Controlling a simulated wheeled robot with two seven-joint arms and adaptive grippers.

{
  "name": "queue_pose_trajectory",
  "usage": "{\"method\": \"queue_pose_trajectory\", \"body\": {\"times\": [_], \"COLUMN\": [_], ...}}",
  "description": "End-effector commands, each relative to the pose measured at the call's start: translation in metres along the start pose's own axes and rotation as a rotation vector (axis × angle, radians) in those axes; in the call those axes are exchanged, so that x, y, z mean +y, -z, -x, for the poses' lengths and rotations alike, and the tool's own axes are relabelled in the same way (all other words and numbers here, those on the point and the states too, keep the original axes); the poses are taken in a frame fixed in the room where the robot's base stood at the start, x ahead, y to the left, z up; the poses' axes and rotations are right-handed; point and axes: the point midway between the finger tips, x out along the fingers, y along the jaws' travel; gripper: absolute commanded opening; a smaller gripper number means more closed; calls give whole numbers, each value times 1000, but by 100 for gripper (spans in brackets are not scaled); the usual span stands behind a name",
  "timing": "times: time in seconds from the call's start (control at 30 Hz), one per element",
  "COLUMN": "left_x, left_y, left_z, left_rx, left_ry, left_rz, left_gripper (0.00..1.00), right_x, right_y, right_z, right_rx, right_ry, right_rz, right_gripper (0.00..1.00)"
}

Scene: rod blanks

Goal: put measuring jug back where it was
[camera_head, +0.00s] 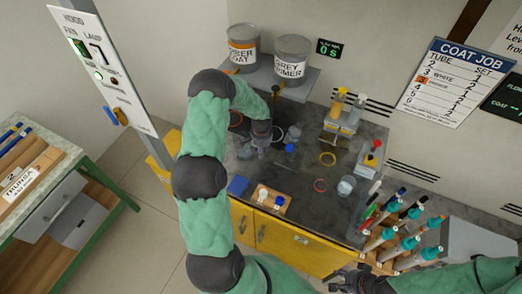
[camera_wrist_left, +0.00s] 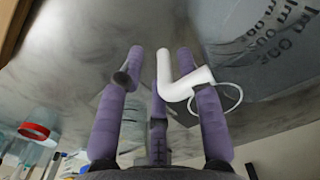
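A wall with a printed scale, probably the measuring jug (camera_wrist_left: 262,50), shows at the upper right of the left wrist view. My left gripper (camera_wrist_left: 160,75) has purple fingers, with their tips apart. A white bent piece (camera_wrist_left: 178,88) lies at the right finger; I cannot tell whether it is gripped or belongs to the jug. In the head view my left gripper (camera_head: 261,135) is low over the dark worktop, and the jug does not show clearly there. My right gripper (camera_head: 352,281) is at the bottom edge, fingers apart, with nothing visible between them.
Two paint tins (camera_head: 291,60) stand on the back shelf. Several teal-topped rods (camera_head: 407,243) crowd the right side.

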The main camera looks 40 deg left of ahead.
Motion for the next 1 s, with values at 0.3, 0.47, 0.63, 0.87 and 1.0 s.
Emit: {"method": "queue_pose_trajectory", "body": {"times": [0.3,0.47,0.63,0.87,1.0], "left_x": [0,-1,-1,0,0], "left_y": [0,1,1,0,0], "left_z": [5,28,64,104,117], "left_rx": [0,3,4,3,1], "left_ry": [0,2,2,1,1], "left_rz": [0,0,0,-1,0], "left_gripper": [36,36,36,36,36], "right_x": [-2,-2,-3,-4,-4], "right_y": [0,0,0,0,0], "right_z": [4,5,8,11,12], "right_rx": [0,0,0,0,0], "right_ry": [0,0,0,0,0], "right_rz": [0,0,0,0,0], "right_gripper": [40,40,40,40,40]}}
